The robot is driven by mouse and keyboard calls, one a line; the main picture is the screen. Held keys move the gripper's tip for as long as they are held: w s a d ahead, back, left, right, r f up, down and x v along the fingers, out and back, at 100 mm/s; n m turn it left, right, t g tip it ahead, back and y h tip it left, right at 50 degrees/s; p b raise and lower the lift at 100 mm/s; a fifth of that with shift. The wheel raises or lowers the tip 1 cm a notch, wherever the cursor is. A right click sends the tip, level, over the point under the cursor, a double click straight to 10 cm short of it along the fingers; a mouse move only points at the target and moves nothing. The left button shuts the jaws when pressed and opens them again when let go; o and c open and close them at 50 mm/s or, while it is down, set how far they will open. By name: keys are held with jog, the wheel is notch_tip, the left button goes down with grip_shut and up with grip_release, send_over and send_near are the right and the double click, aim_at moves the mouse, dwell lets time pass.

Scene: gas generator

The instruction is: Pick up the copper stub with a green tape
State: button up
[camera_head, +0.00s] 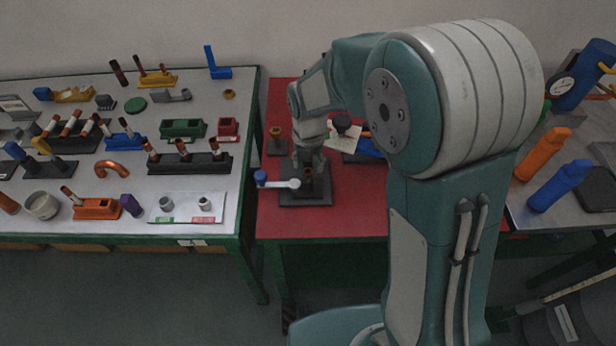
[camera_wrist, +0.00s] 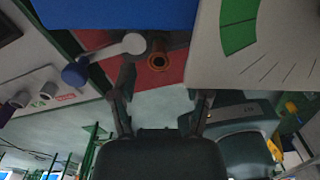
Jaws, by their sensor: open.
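I cannot make out green tape on any copper stub. A copper-coloured stub (camera_head: 308,175) stands upright in a dark fixture (camera_head: 318,200) on the red table. In the wrist view its round open end (camera_wrist: 158,61) shows just beyond the fingers. My gripper (camera_head: 306,164) is low over this fixture, pointing down. In the wrist view my gripper (camera_wrist: 168,82) is open, with its two fingers apart and nothing between them.
A white lever with a blue knob (camera_head: 262,178) sticks out left of the fixture. A brass piece on a small dark base (camera_head: 276,145) is behind it. A white plate with two grey fittings (camera_head: 186,212) lies at the left table's front. The red table's front (camera_head: 330,224) is clear.

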aim_at(308, 171)
notch_tip(308, 171, down, 4)
jog(key=shift+a+r, duration=0.1)
grip_shut()
dwell(0.4)
